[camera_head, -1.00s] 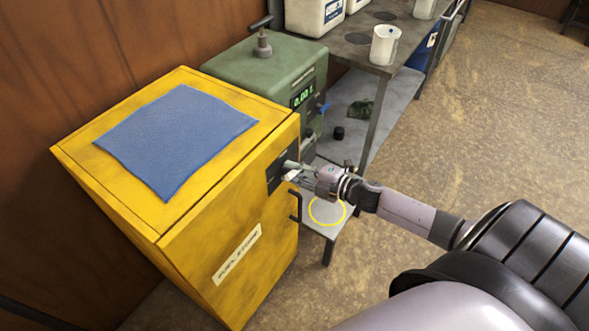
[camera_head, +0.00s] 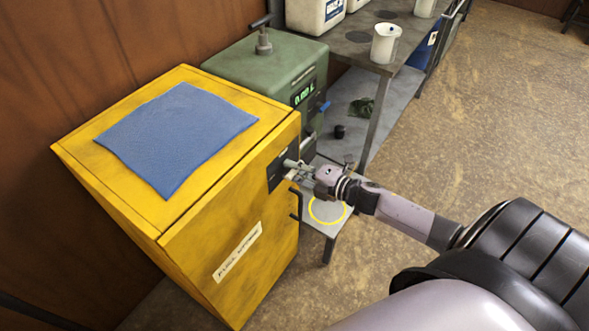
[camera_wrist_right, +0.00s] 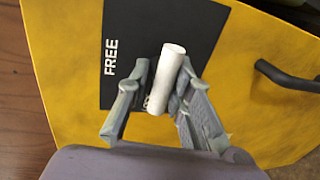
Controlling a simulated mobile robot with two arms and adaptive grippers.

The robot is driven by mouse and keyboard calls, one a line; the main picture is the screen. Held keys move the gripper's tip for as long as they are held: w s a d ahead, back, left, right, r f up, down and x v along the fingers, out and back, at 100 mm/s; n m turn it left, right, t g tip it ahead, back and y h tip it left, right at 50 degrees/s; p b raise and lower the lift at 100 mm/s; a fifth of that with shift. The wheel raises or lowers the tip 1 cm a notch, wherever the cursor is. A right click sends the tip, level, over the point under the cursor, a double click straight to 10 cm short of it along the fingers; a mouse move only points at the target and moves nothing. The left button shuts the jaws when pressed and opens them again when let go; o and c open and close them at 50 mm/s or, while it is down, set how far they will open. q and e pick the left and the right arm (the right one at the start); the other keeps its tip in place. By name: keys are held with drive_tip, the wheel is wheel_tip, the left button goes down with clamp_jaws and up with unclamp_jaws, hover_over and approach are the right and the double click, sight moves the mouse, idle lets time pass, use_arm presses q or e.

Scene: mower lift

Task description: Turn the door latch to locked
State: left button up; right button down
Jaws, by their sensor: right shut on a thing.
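The yellow fuel store cabinet (camera_head: 235,240) stands at the left with its door shut. A dark latch plate (camera_head: 277,172) is on the upper right of the door; in the right wrist view the plate (camera_wrist_right: 165,32) reads "FREE". The latch handle, a pale grey cylinder (camera_wrist_right: 168,78), sticks out from the plate. My right gripper (camera_head: 300,167) is at the latch. In the right wrist view my right gripper (camera_wrist_right: 160,95) is shut on the handle, with a finger on each side. The handle looks tilted between the fingers. My left gripper is not in view.
A black door handle (camera_head: 296,204) is below the latch; it also shows in the wrist view (camera_wrist_right: 287,76). A blue cloth (camera_head: 175,138) lies on the cabinet. A green dispenser (camera_head: 270,68) and a metal bench (camera_head: 350,52) stand behind. The floor at right is clear.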

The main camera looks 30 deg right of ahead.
drive_tip(key=c, duration=1.7)
unclamp_jaws()
drive_tip(key=shift+s+a+f, duration=0.1)
drive_tip(key=shift+s+f, duration=0.1)
drive_tip(key=shift+f, duration=0.3)
drive_tip(key=shift+o, duration=0.7)
drive_tip(key=shift+w+r, duration=0.15)
drive_tip(key=shift+r, duration=0.1)
drive_tip(key=v, duration=1.2)
